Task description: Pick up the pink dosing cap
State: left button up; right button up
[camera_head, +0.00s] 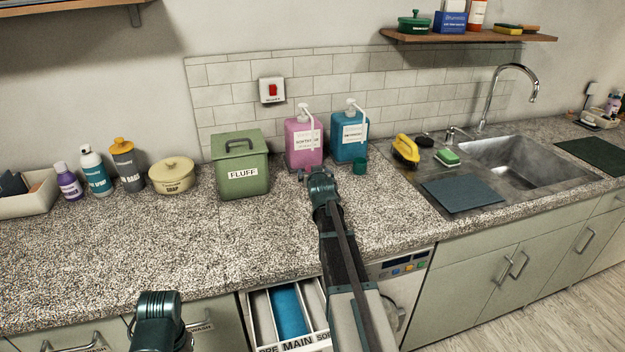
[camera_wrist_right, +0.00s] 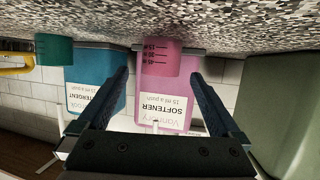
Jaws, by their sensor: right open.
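The pink dosing cap (camera_wrist_right: 160,63) is a small cup with dark measuring marks. It stands on the counter in front of the pink softener bottle (camera_wrist_right: 165,110), in the upside-down right wrist view. My right gripper (camera_wrist_right: 160,78) is open and empty, with its fingers apart on either side of the cap's line and the cap ahead between them. In the head view my right gripper (camera_head: 317,175) is low over the counter before the pink bottle (camera_head: 304,143), and I cannot make out the cap there. Part of my left arm shows at the bottom left; its gripper is out of view.
A teal cap (camera_head: 360,167) stands right of my right gripper, before the blue detergent bottle (camera_head: 350,138). The green FLUFF bin (camera_head: 240,165) stands close on the left. An open drawer (camera_head: 290,312) juts out below the counter. The counter's left front is clear.

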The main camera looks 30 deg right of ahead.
jog(key=shift+x, duration=1)
jog(key=shift+r, duration=0.1)
jog(key=c, duration=1.4)
jog(key=shift+r+p, duration=0.7)
jog(key=shift+r, duration=0.1)
jog(key=shift+s+a+r+p, duration=0.1)
jog(key=shift+s+r+p, duration=0.05)
jog(key=shift+r+p, duration=0.5)
jog(key=shift+s+a+r+p, duration=0.1)
jog(key=shift+s+r+p, duration=0.1)
jog(key=shift+r+p, duration=0.4)
jog(key=s+a, duration=0.1)
jog(key=s, duration=0.4)
jog(key=s+a, duration=0.1)
jog(key=s, duration=0.4)
jog(key=s+a+r+p, duration=0.1)
jog(key=s, duration=0.4)
jog(key=shift+a, duration=0.2)
